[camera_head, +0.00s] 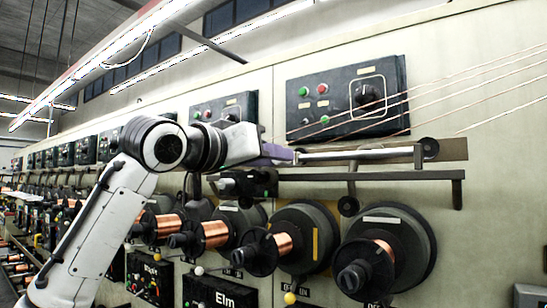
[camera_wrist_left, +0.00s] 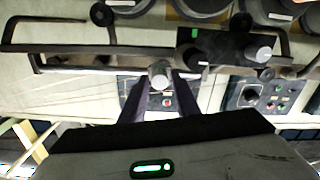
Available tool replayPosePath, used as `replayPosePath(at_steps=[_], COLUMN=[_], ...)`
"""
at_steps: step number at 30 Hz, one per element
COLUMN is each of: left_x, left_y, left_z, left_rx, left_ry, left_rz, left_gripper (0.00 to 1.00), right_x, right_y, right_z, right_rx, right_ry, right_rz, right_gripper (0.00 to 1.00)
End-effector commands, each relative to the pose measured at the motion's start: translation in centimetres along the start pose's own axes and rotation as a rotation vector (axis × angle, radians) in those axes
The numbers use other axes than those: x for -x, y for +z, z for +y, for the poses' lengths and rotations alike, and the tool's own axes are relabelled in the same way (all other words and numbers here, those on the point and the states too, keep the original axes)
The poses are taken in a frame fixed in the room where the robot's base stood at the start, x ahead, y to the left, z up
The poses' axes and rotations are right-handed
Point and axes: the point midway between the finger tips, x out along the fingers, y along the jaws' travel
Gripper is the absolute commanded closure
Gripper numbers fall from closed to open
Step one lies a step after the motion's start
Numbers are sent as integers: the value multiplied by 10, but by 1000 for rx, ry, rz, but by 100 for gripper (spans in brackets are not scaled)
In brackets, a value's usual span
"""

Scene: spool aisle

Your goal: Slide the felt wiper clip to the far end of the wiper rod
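The wiper rod (camera_head: 375,176) is a dark horizontal bar on the machine front; it also shows in the left wrist view (camera_wrist_left: 70,48). A black block with round knobs (camera_head: 240,184), which looks like the felt wiper clip, sits at the rod's left part. In the left wrist view the block (camera_wrist_left: 225,48) shows a green patch. My left gripper (camera_head: 292,154) is just above and right of the block. Its fingers (camera_wrist_left: 159,82) are apart, with a silver round knob (camera_wrist_left: 160,70) between or just beyond the tips; contact cannot be told. My right gripper is out of view.
A pale bar (camera_head: 360,155) with a dark roller (camera_head: 430,149) at its right lies above the rod. Copper spools (camera_head: 283,245) stick out below. A control panel (camera_head: 345,97) is above, and thin wires cross at upper right.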

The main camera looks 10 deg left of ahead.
Motion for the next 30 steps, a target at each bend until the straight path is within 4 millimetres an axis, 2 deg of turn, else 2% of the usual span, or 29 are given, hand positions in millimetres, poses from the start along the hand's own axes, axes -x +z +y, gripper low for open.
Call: replayPosePath(at_steps=[1, 2, 10, 14, 24, 30], left_x=[0, 0, 0, 8, 72, 98], left_y=[0, 0, 1, 1, 2, 0], left_z=[0, 0, 1, 0, 0, 0], left_rx=[0, 0, 0, 0, 0, 0], left_ry=[0, 0, 1, 1, 1, 1], left_rz=[0, 0, -2, -1, 2, 1], left_gripper=[62, 58, 58, 58, 58, 58], right_x=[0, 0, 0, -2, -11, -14], right_y=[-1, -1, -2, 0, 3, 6], right_z=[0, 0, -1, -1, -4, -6], right_rx=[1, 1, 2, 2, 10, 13], right_ry=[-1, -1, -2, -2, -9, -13], right_rz=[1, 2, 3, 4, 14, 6], right_gripper=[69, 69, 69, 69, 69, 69])
